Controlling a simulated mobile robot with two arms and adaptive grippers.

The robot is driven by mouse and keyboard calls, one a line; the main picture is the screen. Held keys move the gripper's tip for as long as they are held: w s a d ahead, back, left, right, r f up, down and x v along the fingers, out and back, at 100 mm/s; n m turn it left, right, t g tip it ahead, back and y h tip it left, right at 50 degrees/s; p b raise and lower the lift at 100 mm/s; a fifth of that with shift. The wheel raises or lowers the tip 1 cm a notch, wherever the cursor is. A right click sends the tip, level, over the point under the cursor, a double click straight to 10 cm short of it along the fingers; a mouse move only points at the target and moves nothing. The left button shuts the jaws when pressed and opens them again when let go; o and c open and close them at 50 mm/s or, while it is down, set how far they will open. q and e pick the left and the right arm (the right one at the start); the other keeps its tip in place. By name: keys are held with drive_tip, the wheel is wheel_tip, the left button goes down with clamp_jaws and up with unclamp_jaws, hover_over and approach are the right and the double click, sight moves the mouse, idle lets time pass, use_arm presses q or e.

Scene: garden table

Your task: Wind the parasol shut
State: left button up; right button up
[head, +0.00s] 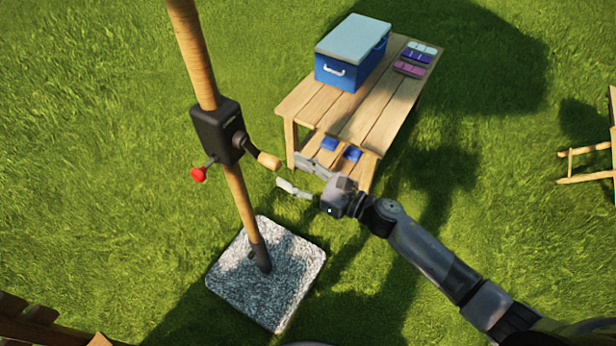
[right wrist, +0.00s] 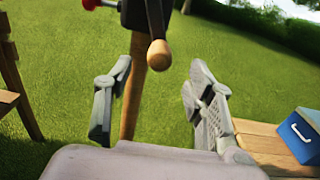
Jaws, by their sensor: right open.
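The parasol's wooden pole (head: 196,52) rises from a square stone base (head: 240,285) on the grass. A black crank housing (head: 217,131) sits on the pole, with a red knob (head: 198,174) on its left. A crank with a wooden handle (head: 269,160) sticks out to its right. My right gripper (head: 291,173) is open and empty, just right of and below the handle, apart from it. In the right wrist view the handle (right wrist: 158,55) shows ahead, above and between the open fingers. The parasol's canopy is out of view. My left gripper is not in view.
A wooden table (head: 375,107) stands behind my right gripper, with a blue cooler box (head: 340,75) and several coloured packs (head: 416,57) on it. Two small blue items (head: 352,153) lie lower at its near end. Wooden furniture (head: 587,164) stands at the far right.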

sight(278, 166)
drive_tip(key=b+x, duration=0.1)
drive_tip(key=x, duration=0.4)
drive_tip(key=shift+f, duration=0.1)
drive_tip(key=shift+b+x, duration=0.3)
drive_tip(key=shift+x, duration=0.55)
drive_tip(key=shift+c, duration=0.6)
